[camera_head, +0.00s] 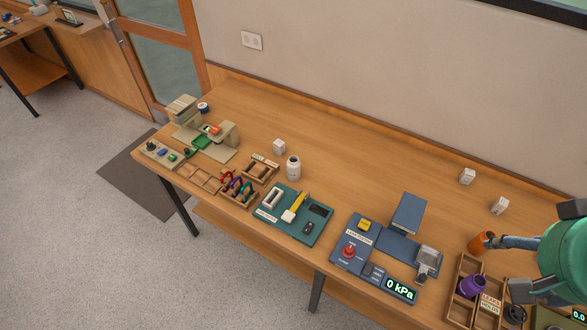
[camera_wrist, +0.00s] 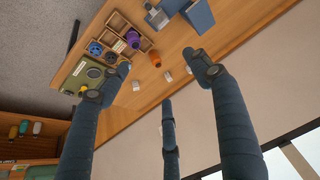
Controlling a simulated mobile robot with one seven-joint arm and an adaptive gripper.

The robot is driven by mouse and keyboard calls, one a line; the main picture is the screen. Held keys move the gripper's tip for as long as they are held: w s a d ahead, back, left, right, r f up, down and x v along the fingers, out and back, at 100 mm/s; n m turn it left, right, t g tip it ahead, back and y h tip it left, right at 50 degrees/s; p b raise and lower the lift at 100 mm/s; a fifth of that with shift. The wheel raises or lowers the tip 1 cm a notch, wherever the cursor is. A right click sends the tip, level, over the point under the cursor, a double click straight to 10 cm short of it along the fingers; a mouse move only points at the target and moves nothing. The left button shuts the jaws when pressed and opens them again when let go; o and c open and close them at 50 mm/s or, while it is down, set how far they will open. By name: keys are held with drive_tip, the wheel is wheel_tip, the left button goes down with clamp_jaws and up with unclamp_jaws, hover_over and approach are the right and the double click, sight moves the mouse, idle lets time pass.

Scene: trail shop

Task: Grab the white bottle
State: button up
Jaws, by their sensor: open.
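The white bottle (camera_head: 293,168) stands upright on the wooden table in the head view, left of centre. It has a dark top and stands behind the teal mat. My gripper (camera_head: 500,265) is at the far right of the head view, partly cut off by the frame edge and far from the bottle. In the wrist view, my gripper's fingers (camera_wrist: 160,85) are spread wide with nothing between them. I cannot make out the white bottle in the wrist view.
A white box (camera_head: 279,147) stands just behind-left of the bottle. A teal mat (camera_head: 310,236) with tools, a blue leak station (camera_head: 350,262) and a wooden rack (camera_head: 237,196) line the front. The table's back middle is clear.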

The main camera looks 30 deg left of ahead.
drive_tip(key=w+a+r+g+p, duration=0.1)
drive_tip(key=w+a+r+p, duration=0.15)
drive_tip(key=w+a, duration=0.45)
drive_tip(key=w+a+f+g+p, duration=0.1)
drive_tip(key=w+a+f+p, duration=0.1)
drive_tip(key=w+a, duration=1.15)
drive_tip(key=n+g+p, duration=0.2)
drive_tip(key=g+p, duration=0.1)
drive_tip(key=p, duration=0.3)
hover_over(294, 159)
wheel_tip(294, 159, down, 30)
drive_tip(key=shift+d+r, duration=0.15)
drive_tip(key=shift+r, duration=0.05)
drive_tip(key=shift+s+a+f, duration=0.1)
drive_tip(key=shift+a+f, duration=0.1)
drive_tip(key=shift+f, duration=0.1)
